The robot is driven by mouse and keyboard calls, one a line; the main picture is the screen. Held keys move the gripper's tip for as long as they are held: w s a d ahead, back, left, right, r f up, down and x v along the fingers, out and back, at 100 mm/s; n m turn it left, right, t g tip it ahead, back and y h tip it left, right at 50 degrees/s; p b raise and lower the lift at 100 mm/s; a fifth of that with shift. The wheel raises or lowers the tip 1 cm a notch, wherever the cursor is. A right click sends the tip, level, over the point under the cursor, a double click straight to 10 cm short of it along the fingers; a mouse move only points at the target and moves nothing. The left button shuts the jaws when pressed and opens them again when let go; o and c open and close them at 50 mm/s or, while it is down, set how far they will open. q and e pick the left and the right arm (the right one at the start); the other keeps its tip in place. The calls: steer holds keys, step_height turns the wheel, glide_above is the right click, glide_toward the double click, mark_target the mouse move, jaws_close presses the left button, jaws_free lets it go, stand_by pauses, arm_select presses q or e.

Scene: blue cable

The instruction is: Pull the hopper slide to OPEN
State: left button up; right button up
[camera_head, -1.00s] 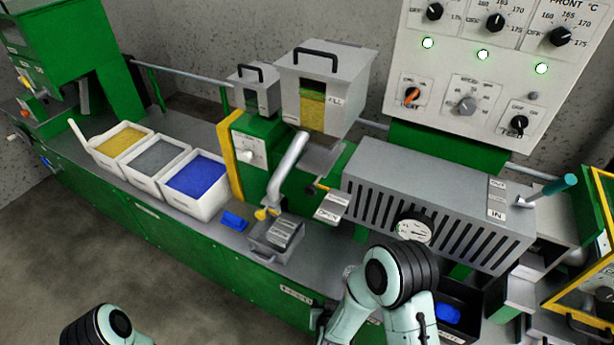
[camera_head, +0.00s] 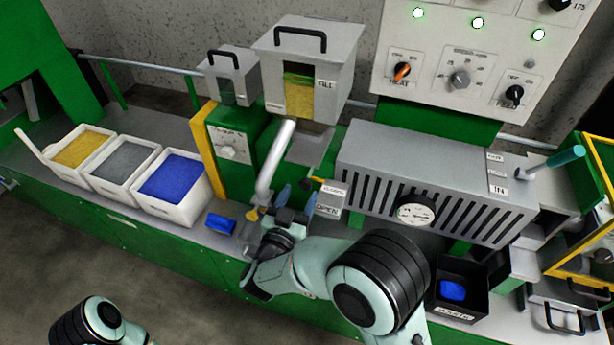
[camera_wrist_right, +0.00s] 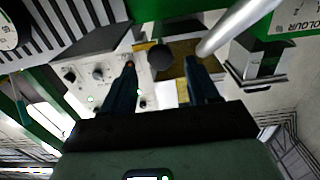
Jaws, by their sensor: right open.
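The hopper (camera_head: 340,62) is a grey box with a black top handle and a window showing yellow pellets. Below it, a small dark knob (camera_head: 306,184), seemingly the slide's, shows near a plate marked OPEN (camera_head: 327,211). My right gripper (camera_head: 298,197) is open just in front of the knob. In the right wrist view a dark round knob (camera_wrist_right: 161,57) appears between the two blue fingers of the right gripper (camera_wrist_right: 160,70); I cannot tell whether they touch it. The slide itself is mostly hidden. Only my left arm shows at the bottom left, not its gripper.
A slanted grey tube (camera_head: 276,160) stands close left of my right gripper. A slotted grey barrel cover (camera_head: 430,180) with a gauge lies to the right. Bins of yellow, grey and blue (camera_head: 172,180) pellets stand left. A black box (camera_head: 462,292) holds a blue piece.

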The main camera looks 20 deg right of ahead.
mark_target(304, 186)
steer(key=x, duration=0.6)
steer(key=shift+w+d+p, duration=0.2)
steer(key=shift+w+p, duration=0.1)
jaws_close()
